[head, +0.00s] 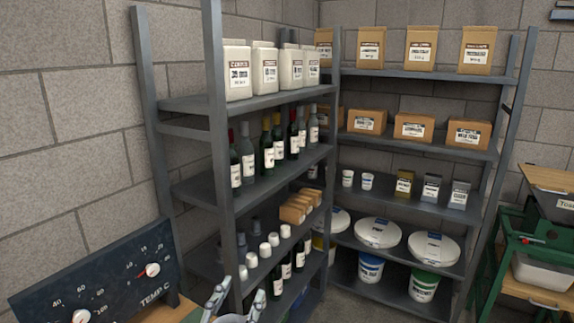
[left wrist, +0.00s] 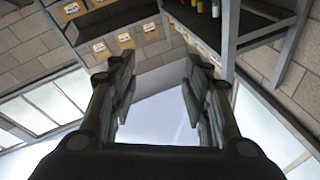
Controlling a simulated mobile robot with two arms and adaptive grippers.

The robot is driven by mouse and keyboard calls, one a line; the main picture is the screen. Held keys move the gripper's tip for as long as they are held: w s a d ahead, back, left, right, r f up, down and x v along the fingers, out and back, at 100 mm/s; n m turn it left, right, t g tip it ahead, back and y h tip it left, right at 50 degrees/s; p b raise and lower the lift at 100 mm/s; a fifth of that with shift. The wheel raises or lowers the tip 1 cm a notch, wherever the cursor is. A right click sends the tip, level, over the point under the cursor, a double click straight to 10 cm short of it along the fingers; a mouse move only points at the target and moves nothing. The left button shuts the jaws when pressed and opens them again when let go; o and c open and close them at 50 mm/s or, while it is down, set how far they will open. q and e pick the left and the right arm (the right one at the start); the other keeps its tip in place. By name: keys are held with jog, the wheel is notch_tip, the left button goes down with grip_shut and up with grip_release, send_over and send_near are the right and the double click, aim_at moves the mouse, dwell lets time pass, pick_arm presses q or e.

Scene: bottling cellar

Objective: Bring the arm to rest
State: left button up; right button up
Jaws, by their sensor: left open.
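My left gripper (head: 232,298) shows at the bottom edge of the head view, in front of the lower part of the left shelf rack. Only its finger ends are in view there. In the left wrist view its two fingers (left wrist: 158,78) stand wide apart. Nothing is between them, only a pale surface behind. My right gripper is in neither view.
A dark temperature panel (head: 100,283) stands at lower left, close to my gripper. The left rack (head: 195,104) holds white containers, bottles and cups. The corner rack (head: 400,140) holds bags, boxes and tubs. A green-framed machine (head: 535,244) stands at right.

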pick_arm(q)
jog(key=s+a+f+n+g+y, duration=0.25)
jog(key=a+f+n+y, duration=0.3)
jog(key=a+f, duration=0.3)
jog(key=s+a+f+n+g+y, duration=0.15)
jog(key=s+a+f+g, duration=0.25)
jog(key=s+f+g, duration=0.65)
jog(key=s+f+m+g, duration=0.1)
jog(key=s+f+g, duration=0.2)
jog(key=s+f, duration=0.65)
jog(key=s+d+f+g+b, duration=0.1)
jog(key=s+f+b, duration=0.15)
jog(key=f, duration=1.25)
jog(key=s+f+g+b, duration=0.1)
jog(key=s+f+b, duration=0.15)
jog(key=f, duration=1.35)
jog(key=s+a+f+m+b, duration=0.1)
jog(key=s+a+f+b, duration=0.1)
jog(key=s+f, duration=1.4)
jog(key=shift+s+a+f+g+h+b, duration=0.35)
jog(key=shift+a+f+g, duration=0.1)
jog(key=shift+f, duration=0.1)
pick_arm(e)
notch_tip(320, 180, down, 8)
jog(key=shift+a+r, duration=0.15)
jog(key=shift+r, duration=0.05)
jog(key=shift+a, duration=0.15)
